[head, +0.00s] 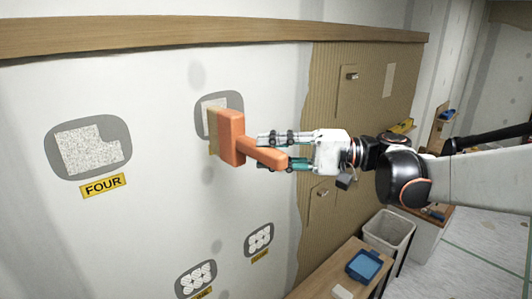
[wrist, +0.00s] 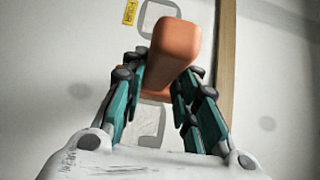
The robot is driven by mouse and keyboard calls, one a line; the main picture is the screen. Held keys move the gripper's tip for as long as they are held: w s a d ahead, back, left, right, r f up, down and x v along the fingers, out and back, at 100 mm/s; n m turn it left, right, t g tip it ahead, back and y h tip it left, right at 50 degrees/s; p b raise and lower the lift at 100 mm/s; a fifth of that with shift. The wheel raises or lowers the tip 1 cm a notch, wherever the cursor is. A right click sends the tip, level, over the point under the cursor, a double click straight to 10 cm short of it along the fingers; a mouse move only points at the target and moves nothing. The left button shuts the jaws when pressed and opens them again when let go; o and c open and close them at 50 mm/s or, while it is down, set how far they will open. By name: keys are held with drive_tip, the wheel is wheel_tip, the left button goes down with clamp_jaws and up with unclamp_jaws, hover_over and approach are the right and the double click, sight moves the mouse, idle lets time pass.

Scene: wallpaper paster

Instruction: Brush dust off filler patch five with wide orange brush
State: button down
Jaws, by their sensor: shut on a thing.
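The wide orange brush (head: 231,137) is held by its handle in my gripper (head: 264,152), its pale bristle side facing the wall. In the wrist view, the brush (wrist: 173,45) stands between the fingers of my gripper (wrist: 158,82). The bristles overlap a grey-bordered filler patch (head: 203,98) in the head view. I cannot tell whether they touch it. Its lit upper left part shows a whitish inner area. The patch also shows in the wrist view (wrist: 150,141).
Patch four (head: 88,147), speckled, lies left above its label (head: 103,186). Two patches with round white spots (head: 196,279) are lower down. A wooden rail (head: 200,33) runs above. Corrugated board (head: 345,130) covers the wall at right. A bench (head: 325,276) holds a blue tray (head: 364,265).

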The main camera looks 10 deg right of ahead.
drive_tip(key=shift+w+a+b, duration=0.15)
drive_tip(key=shift+w+a, duration=0.4)
drive_tip(key=shift+w, duration=0.25)
drive_tip(key=shift+w+a+b, duration=0.2)
drive_tip(key=shift+w+a, duration=0.35)
drive_tip(key=shift+w, duration=0.3)
drive_tip(key=shift+w+a+b, duration=0.15)
drive_tip(key=shift+w+a, duration=0.4)
drive_tip(key=shift+w, duration=0.25)
drive_tip(key=shift+w+a, duration=0.7)
drive_tip(key=shift+w, duration=0.3)
idle(0.6)
idle(1.6)
drive_tip(key=shift+w+d, duration=0.55)
drive_tip(key=shift+d, duration=0.25)
drive_tip(key=shift+w+d, duration=0.55)
drive_tip(key=shift+d, duration=0.25)
drive_tip(key=shift+d, duration=0.1)
drive_tip(key=w+d, duration=0.4)
drive_tip(key=d, duration=0.2)
drive_tip(key=shift+w+d, duration=0.15)
drive_tip(key=shift+w, duration=0.05)
drive_tip(key=w+d, duration=0.1)
drive_tip(key=d, duration=0.2)
drive_tip(key=shift+w, duration=0.4)
